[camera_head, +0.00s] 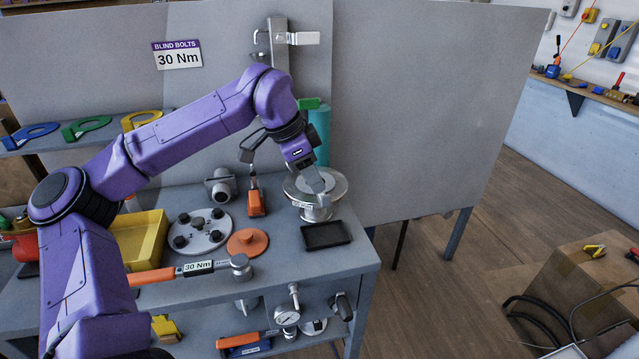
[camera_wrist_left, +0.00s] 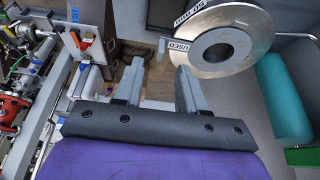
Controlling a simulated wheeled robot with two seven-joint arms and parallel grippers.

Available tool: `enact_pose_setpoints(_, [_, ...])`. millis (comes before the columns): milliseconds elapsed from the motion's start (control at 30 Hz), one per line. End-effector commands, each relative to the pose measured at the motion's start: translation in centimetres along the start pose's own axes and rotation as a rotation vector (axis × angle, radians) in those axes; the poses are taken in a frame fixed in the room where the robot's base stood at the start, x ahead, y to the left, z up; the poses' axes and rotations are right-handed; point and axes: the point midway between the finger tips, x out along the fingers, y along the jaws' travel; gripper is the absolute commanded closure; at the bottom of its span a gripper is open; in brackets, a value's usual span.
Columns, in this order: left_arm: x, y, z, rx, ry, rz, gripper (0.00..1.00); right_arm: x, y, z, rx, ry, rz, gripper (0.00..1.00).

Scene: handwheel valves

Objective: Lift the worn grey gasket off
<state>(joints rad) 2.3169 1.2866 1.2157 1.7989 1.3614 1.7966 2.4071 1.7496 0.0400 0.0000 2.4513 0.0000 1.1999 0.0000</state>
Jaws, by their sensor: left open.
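The flange (camera_head: 338,184) is a round silver metal disc on a short pipe stub, standing on the bench. In the left wrist view the flange (camera_wrist_left: 262,22) shows a central bore with a flat grey ring around it, which looks like the gasket (camera_wrist_left: 203,61). A pale tab marked USED (camera_wrist_left: 180,45) sticks out from the ring's edge. My left gripper (camera_head: 319,187) is at the flange, partly covering it in the head view. In the left wrist view the left gripper (camera_wrist_left: 160,68) is open, its fingers apart and empty, near the tab. My right gripper is not in view.
A black tray (camera_head: 326,235) lies in front of the flange. An orange disc (camera_head: 247,242), a studded round plate (camera_head: 200,232), a yellow bin (camera_head: 138,238) and a 30 Nm wrench (camera_head: 155,276) lie to the left. A teal cylinder (camera_head: 320,128) stands behind the flange.

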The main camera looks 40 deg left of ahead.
Motion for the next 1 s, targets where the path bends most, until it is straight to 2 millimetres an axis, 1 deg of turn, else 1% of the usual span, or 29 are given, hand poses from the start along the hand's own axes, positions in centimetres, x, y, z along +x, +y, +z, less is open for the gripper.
enact_pose_setpoints(67, [1.0,0.0,-0.2,0.001,-0.005,0.004,0.60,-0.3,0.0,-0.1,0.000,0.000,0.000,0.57])
enact_pose_setpoints(200, [3.5,0.3,-0.5,0.004,-0.009,0.007,0.60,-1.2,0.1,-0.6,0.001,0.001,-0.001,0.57])
enact_pose_setpoints(300, [5.2,0.3,-0.5,0.003,-0.007,0.005,0.60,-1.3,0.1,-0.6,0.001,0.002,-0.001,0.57])
enact_pose_setpoints(400, [5.9,0.3,-0.5,0.003,-0.004,0.004,0.60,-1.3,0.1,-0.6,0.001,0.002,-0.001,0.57])
enact_pose_setpoints(567, [6.0,0.3,-0.6,0.004,-0.003,0.003,0.60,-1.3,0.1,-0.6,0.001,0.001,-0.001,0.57])
enact_pose_setpoints(600, [6.0,0.3,-0.6,0.004,-0.003,0.003,0.63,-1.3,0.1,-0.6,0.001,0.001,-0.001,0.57])
enact_pose_setpoints(667, [6.0,0.3,-0.6,0.004,-0.003,0.003,0.82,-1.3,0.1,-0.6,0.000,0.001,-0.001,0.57])
enact_pose_setpoints(700, [6.0,0.3,-0.6,0.004,-0.003,0.003,0.95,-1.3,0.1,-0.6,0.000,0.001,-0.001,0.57])
enact_pose_setpoints(733, [6.0,0.3,-0.6,0.004,-0.003,0.003,1.00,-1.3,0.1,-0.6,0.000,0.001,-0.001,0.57])
enact_pose_setpoints(1000, [6.0,0.3,-0.6,0.005,-0.003,0.003,1.00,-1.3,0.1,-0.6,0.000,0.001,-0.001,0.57])
